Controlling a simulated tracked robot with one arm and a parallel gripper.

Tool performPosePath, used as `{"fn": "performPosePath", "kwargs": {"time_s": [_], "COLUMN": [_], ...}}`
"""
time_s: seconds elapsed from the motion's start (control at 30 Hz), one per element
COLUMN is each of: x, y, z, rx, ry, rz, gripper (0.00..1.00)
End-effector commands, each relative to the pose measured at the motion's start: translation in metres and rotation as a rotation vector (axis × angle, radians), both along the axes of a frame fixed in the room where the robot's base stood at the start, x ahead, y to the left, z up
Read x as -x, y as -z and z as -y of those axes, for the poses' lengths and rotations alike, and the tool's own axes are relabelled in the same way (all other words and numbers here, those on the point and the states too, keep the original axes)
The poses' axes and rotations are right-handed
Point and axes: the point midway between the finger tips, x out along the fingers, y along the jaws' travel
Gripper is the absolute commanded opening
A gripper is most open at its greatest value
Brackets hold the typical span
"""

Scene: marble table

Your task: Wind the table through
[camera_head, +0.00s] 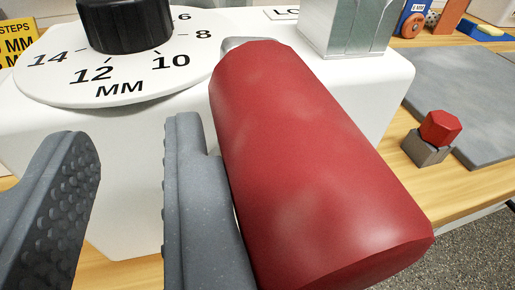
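A large red cylindrical handle (310,165) fills the middle right of the view, slanting from upper left to lower right. A bit of grey metal shows at its far end. It is in front of a white housing (130,200). On the housing is a white dial (135,88) marked in MM, with a black knob (125,22) on top. My gripper (132,140) is open, with two grey fingers at the lower left and only the white housing seen between them. The handle lies outside the fingers, right beside the right finger; I cannot tell if they touch.
A silvery block (345,28) stands on the housing. On the wooden table (455,190) at right are a grey slab (465,90) and a red hexagonal piece (440,127) on a grey block. A yellow sign (15,42) is at left. The speckled floor (460,255) shows at lower right.

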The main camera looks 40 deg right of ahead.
Motion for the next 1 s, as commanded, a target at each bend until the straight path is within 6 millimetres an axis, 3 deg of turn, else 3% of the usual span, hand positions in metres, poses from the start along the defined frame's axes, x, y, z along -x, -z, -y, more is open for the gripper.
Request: {"fn": "performPosePath", "kwargs": {"time_s": [0.6, 1.0], "x": [0.047, 0.048], "y": [-0.008, -0.009], "z": [-0.017, -0.017], "rx": [0.000, -0.004], "ry": [0.001, -0.001], "rz": [-0.001, 0.002], "gripper": [0.27, 0.27]}}
